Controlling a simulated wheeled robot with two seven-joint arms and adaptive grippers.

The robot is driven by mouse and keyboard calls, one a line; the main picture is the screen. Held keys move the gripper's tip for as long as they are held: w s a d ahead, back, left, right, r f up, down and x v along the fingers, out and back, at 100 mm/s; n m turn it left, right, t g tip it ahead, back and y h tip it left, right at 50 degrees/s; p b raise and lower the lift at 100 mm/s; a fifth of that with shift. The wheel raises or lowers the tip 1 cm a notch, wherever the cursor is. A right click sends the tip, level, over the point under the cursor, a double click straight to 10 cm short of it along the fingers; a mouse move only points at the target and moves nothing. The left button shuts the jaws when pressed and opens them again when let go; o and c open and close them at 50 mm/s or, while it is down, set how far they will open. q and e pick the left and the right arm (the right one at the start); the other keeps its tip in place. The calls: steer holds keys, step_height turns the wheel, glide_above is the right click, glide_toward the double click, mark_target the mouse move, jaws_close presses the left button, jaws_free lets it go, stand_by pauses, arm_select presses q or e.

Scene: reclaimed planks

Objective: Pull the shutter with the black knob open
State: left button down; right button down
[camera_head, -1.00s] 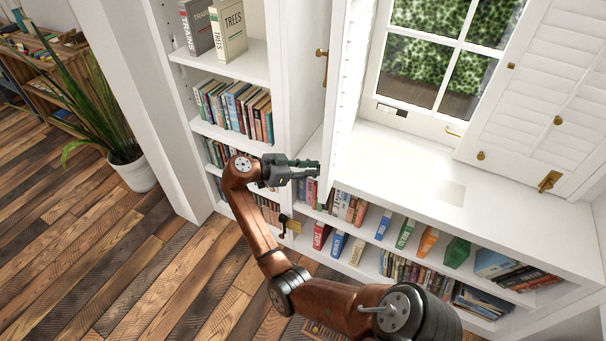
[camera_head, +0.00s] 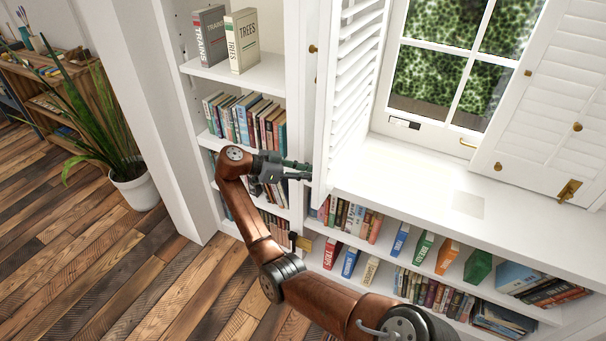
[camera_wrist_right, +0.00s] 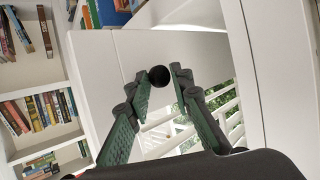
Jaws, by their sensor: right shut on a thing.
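The white louvred shutter (camera_head: 352,95) stands swung out at the left side of the window, its slats facing right in the head view. Its black knob (camera_wrist_right: 159,76) shows in the wrist view between the fingertips, on the shutter's pale panel (camera_wrist_right: 110,62). My right gripper (camera_head: 306,172) is at the shutter's lower left edge, and it also shows in the wrist view (camera_wrist_right: 162,78). It is shut on the knob. In the head view the fingers hide the knob. My left gripper is out of view.
A second white shutter (camera_head: 545,110) with brass knobs covers the window's right side. The window (camera_head: 455,70) and white sill (camera_head: 415,180) are between them. Bookshelves (camera_head: 240,78) stand close to the left of my gripper. A potted plant (camera_head: 133,188) stands on the floor further left.

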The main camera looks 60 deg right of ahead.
steer(key=shift+s+d+r, duration=0.15)
steer(key=shift+d+r, duration=0.05)
steer(key=shift+d, duration=0.45)
steer(key=c, duration=2.1)
jaws_free()
steer(key=o, duration=0.4)
steer(key=shift+s+d+f, duration=0.15)
steer(key=shift+d+f, duration=0.3)
steer(key=shift+d, duration=0.1)
steer(key=shift+c, duration=0.2)
steer(key=shift+o, duration=1.1)
steer(key=shift+d+f, duration=0.15)
steer(key=shift+f, duration=0.05)
steer(key=shift+a+r, duration=0.1)
steer(key=shift+a, duration=0.1)
steer(key=shift+c, duration=0.3)
steer(key=shift+w+a+r, duration=0.2)
steer(key=shift+w+a, duration=0.1)
steer(key=shift+a, duration=0.05)
steer(key=shift+c, duration=0.8)
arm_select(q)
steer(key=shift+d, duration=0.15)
